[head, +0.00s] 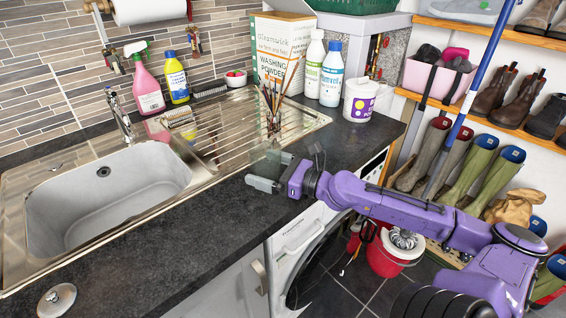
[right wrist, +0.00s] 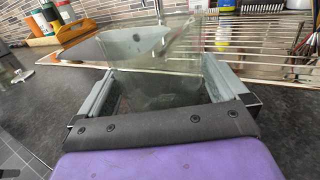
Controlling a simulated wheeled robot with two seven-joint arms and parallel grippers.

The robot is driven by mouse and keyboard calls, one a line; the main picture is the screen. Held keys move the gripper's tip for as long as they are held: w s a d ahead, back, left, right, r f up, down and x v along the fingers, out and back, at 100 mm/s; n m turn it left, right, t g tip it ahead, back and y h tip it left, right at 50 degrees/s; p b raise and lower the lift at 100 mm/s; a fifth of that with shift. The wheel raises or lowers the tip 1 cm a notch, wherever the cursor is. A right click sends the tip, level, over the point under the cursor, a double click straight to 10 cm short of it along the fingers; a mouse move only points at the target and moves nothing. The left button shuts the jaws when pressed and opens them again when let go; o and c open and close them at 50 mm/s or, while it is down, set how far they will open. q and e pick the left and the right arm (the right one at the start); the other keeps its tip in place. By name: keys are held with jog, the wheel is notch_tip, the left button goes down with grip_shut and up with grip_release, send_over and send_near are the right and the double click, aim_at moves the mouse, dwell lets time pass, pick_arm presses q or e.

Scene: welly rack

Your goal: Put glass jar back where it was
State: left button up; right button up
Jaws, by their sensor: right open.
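A clear glass jar (right wrist: 165,75) stands between the spread fingers of my right gripper (right wrist: 158,88) in the right wrist view. Its outline is faint, and I cannot tell whether either finger touches it. In the head view my right gripper (head: 272,172) is low over the dark worktop, at the front edge of the draining board, with its fingers apart. The jar (head: 266,164) shows there only as a faint clear shape. My left gripper is not in view.
A pot of brushes (head: 273,124) stands on the draining board (head: 225,135) just behind my right gripper. The sink (head: 105,190) is to the left. A round knobbed lid (head: 57,300) lies at the front left. The worktop (head: 215,235) between them is clear.

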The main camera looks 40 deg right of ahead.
jog(key=p+v, duration=0.1)
jog(key=v, duration=1)
jog(key=shift+s, duration=0.3)
